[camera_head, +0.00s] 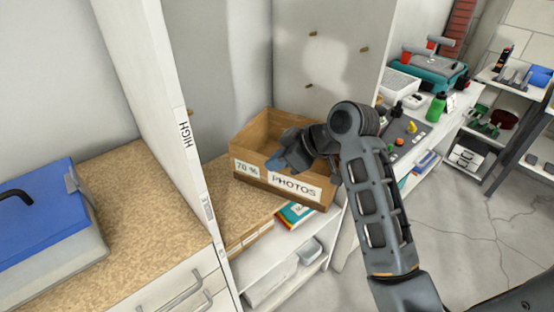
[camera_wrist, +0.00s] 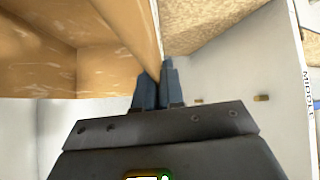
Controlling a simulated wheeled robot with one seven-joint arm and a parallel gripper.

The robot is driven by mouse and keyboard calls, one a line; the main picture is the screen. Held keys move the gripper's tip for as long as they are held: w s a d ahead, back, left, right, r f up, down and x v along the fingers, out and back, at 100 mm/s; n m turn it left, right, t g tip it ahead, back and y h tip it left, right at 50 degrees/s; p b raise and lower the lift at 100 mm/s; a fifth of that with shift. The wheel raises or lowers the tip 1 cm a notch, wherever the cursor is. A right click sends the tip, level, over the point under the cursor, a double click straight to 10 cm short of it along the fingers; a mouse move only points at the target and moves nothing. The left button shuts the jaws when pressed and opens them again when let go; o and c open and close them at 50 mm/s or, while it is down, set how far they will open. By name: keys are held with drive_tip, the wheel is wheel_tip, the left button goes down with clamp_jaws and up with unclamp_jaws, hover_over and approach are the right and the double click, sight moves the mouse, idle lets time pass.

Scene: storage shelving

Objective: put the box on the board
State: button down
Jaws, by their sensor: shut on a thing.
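The box (camera_head: 250,172) is an open brown carton with "PHOTOS" and "70 %" labels on its front. It is upright at the shelving bay right of the "HIGH" panel. My gripper (camera_head: 283,158) is shut on the box's wall. In the wrist view my gripper (camera_wrist: 158,88) has its fingers on the thin wall of the box (camera_wrist: 100,65). The speckled tan board (camera_head: 235,205) lies in that bay, below and left of the box. The box's right part extends past the board's visible part. I cannot tell whether the box touches the board.
A white upright panel (camera_head: 170,120) stands left of the bay. A blue-lidded case (camera_head: 45,215) sits on another tan surface left of it. Books (camera_head: 295,212) lie on a lower white shelf under the box. A cluttered workbench (camera_head: 420,125) stands at the right.

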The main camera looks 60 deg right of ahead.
drive_tip(key=shift+f, duration=0.1)
drive_tip(key=c, duration=1.2)
unclamp_jaws()
drive_tip(key=shift+c, duration=0.2)
